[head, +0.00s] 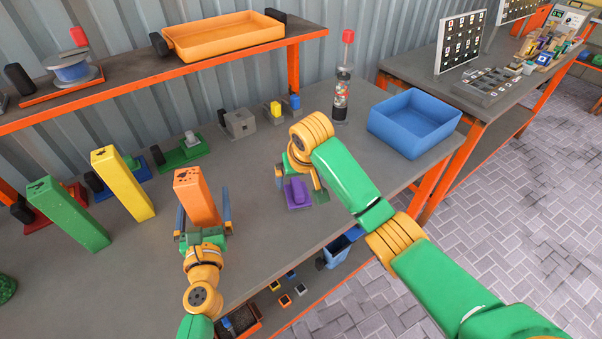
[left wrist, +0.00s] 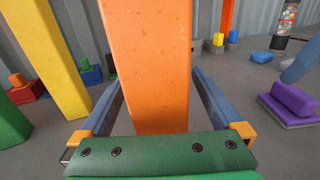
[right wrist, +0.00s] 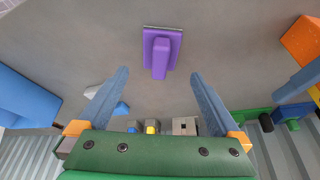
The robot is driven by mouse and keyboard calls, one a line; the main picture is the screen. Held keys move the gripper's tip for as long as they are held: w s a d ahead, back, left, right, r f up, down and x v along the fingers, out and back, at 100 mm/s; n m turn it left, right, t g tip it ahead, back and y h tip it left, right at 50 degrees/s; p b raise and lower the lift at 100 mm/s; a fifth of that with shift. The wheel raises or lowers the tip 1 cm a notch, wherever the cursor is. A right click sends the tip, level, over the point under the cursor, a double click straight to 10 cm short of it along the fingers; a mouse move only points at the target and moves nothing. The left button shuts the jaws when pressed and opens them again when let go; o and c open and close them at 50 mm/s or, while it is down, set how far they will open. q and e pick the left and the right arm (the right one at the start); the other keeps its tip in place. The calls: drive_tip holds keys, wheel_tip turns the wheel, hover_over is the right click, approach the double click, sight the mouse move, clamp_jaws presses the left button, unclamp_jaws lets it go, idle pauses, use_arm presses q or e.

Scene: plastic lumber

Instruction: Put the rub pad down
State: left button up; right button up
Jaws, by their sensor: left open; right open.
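The rub pad (head: 298,194), a purple block with a raised purple grip on a thin grey base, lies flat on the grey workbench. It also shows in the right wrist view (right wrist: 161,53) and at the right of the left wrist view (left wrist: 291,103). My right gripper (head: 299,180) is open and empty, its fingers pointing toward the pad, which shows ahead of and between the fingertips, apart from them. My left gripper (head: 204,208) is open, its fingers on either side of an upright orange post (head: 196,196); I cannot tell whether they touch it.
A yellow post (head: 123,183) and a green post (head: 68,215) stand left of the orange one. A blue bin (head: 413,123) is at the bench's right end. The bench around the pad is mostly clear.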

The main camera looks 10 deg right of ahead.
sight(298, 187)
drive_tip(key=v, duration=0.5)
drive_tip(key=x, duration=1.2)
drive_tip(key=shift+f, duration=0.2)
drive_tip(key=c, duration=1.4)
wheel_tip(298, 187, up, 10)
drive_tip(key=shift+r, duration=0.1)
